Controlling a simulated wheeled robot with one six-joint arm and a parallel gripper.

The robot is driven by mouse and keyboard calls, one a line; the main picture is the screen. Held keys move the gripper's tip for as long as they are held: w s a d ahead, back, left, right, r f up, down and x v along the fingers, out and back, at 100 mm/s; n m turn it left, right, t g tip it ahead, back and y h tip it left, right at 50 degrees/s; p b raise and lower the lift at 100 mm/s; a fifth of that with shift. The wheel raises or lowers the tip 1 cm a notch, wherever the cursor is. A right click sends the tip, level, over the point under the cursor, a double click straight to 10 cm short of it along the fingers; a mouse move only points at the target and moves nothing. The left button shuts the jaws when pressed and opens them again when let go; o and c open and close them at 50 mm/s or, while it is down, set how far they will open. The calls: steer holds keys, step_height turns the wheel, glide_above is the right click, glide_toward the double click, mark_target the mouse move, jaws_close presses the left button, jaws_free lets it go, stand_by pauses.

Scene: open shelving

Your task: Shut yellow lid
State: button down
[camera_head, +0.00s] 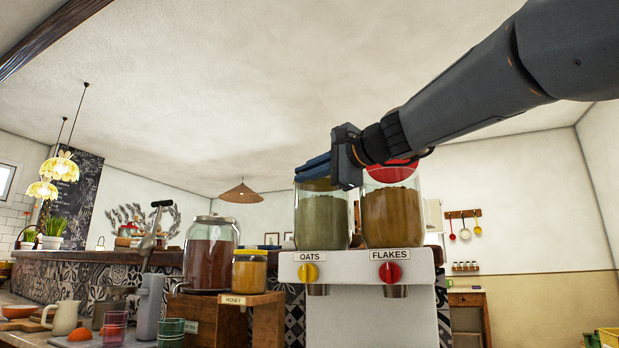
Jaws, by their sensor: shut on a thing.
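A white dispenser (340,318) carries two clear jars side by side. The left jar (321,220), over the label OATS and a yellow knob (308,273), holds a greenish-brown filling. The right jar (392,218), over the label FLAKES and a red knob (390,272), has a red lid (393,172). My gripper (314,168) is at the top of the left jar, its fingers pointing left across the mouth. It is shut on what seems to be the yellow lid (320,185), of which only a thin part shows below the fingers. The lid's angle cannot be told.
A honey jar (249,272) with a yellow top stands on a wooden box left of the dispenser, beside a larger dark jar (210,255). Cups and a pitcher (63,318) stand at lower left.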

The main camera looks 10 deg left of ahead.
steer(key=shift+f, duration=0.4)
steer(key=c, duration=2)
jaws_free()
steer(key=shift+r, duration=0.1)
steer(key=shift+s+d, duration=0.1)
steer(key=shift+s+d+r, duration=0.1)
steer(key=shift+s+d, duration=0.1)
steer(key=shift+d, duration=0.1)
steer(key=v, duration=0.6)
steer(key=shift+s+d, duration=0.25)
steer(key=shift+d, duration=0.05)
